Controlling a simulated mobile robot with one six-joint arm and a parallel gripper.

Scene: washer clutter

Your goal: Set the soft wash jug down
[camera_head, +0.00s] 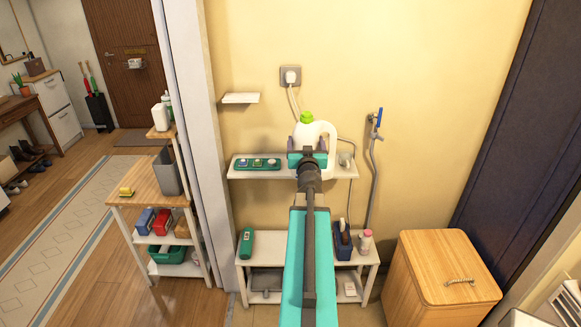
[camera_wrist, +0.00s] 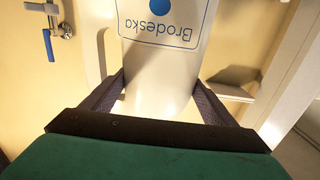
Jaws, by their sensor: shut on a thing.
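The soft wash jug is a white jug (camera_head: 318,130) with a green cap and a side handle. In the wrist view the jug (camera_wrist: 165,65) shows a blue dot and upside-down "Brodeska" lettering. My gripper (camera_wrist: 160,100) is shut on the jug, with a finger on each side of it. The jug's base is hidden behind the gripper in the head view, so I cannot tell whether it touches the shelf.
The white wall shelf (camera_head: 340,171) holds a green tray (camera_head: 257,164) of small items on its left. A lower white bench (camera_head: 262,258) holds a green container, a dark blue box and a pink-white bottle (camera_head: 365,242). A hose (camera_head: 372,180) hangs at right. A wooden hamper (camera_head: 440,280) stands lower right.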

